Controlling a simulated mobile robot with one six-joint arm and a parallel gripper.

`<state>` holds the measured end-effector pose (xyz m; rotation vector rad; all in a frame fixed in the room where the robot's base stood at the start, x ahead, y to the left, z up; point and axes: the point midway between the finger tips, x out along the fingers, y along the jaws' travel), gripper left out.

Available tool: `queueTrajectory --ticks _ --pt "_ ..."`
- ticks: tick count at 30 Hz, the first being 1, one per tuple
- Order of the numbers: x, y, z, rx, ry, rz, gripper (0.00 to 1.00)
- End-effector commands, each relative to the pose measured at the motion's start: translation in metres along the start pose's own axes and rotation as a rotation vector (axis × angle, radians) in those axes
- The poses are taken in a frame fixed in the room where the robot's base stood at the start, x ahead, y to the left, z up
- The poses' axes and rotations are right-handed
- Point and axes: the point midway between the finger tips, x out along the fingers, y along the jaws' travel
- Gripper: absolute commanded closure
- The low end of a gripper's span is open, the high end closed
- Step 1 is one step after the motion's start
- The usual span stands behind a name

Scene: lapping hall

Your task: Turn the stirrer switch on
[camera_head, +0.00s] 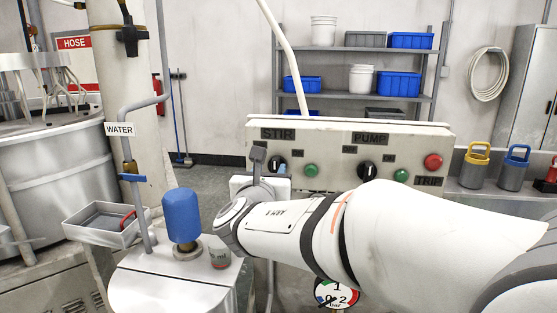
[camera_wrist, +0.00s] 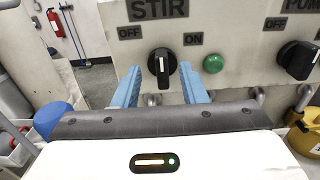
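The stirrer switch (camera_wrist: 162,62) is a black rotary knob with a white line, under the STIR label on a pale panel. OFF is marked to its upper left and ON to its upper right. The white line looks near upright; I cannot tell which mark it points to. My gripper (camera_wrist: 160,72) is open, with one blue finger on each side of the knob in the wrist view. I cannot tell whether the fingers touch it. In the head view the switch (camera_head: 275,162) is partly hidden by my gripper.
A green button (camera_wrist: 213,63) sits just right of the switch. The PUMP knob (camera_head: 367,172), another green button (camera_head: 401,175) and a red TRIP button (camera_head: 433,161) are farther right. A blue-capped post (camera_head: 182,216) stands left of my arm.

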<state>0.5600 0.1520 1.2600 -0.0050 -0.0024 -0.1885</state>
Motion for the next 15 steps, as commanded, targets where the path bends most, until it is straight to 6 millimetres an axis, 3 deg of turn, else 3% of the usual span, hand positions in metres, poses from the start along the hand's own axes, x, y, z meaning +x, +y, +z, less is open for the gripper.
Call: queueTrajectory --ticks 9,15 --pt "0.051 -0.002 0.000 0.002 0.003 -0.005 0.62" --pt "0.067 -0.002 0.000 0.003 0.002 -0.004 0.62"
